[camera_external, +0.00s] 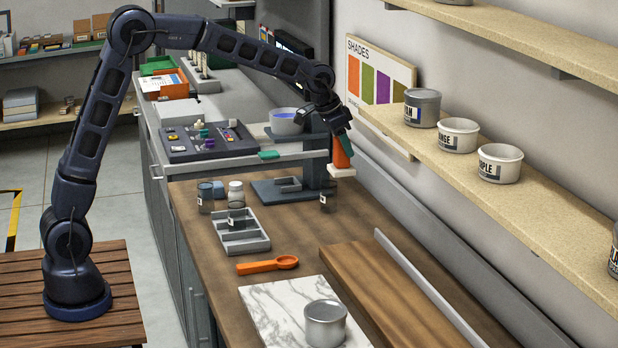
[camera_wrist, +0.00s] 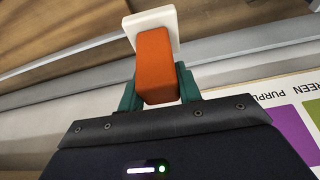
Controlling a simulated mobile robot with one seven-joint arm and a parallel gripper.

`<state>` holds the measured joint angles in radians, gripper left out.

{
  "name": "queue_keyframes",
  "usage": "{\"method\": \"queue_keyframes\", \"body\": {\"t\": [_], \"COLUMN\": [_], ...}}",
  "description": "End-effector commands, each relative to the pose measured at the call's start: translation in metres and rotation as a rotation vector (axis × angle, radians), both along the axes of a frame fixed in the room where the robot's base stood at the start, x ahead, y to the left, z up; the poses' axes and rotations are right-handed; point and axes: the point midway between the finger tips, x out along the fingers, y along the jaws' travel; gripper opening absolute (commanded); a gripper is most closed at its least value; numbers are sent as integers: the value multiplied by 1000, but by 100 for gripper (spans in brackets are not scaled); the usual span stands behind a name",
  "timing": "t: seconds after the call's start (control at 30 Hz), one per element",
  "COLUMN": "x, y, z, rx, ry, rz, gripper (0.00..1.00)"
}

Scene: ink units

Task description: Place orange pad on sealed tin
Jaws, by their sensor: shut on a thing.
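The orange pad (camera_external: 341,155) is an orange block with a white plate at its lower end. My gripper (camera_external: 340,142) is shut on its orange part and holds it in the air near the wall, over the far right part of the wooden worktop. In the wrist view the pad (camera_wrist: 156,62) sits between the green fingers of my gripper (camera_wrist: 158,88), with its white plate beyond the fingertips.
A dark stand (camera_external: 270,191) is left of the pad. A grey tray (camera_external: 241,240), small jars and an orange spoon (camera_external: 267,265) lie on the worktop. A wall shelf (camera_external: 465,173) with labelled pots runs along the right. A wooden board (camera_external: 400,300) lies beside the slab.

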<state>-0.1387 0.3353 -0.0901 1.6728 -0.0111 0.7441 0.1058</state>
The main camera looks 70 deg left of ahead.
Motion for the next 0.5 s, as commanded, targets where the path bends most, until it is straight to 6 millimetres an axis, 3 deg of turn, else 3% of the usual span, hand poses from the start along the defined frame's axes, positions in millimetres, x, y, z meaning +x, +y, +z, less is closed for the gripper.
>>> {"method": "queue_keyframes", "body": {"t": [0.5], "x": [-35], "y": [-191], "z": [24], "rx": [-1], "ry": [-1], "rz": [-517], "gripper": [11]}}
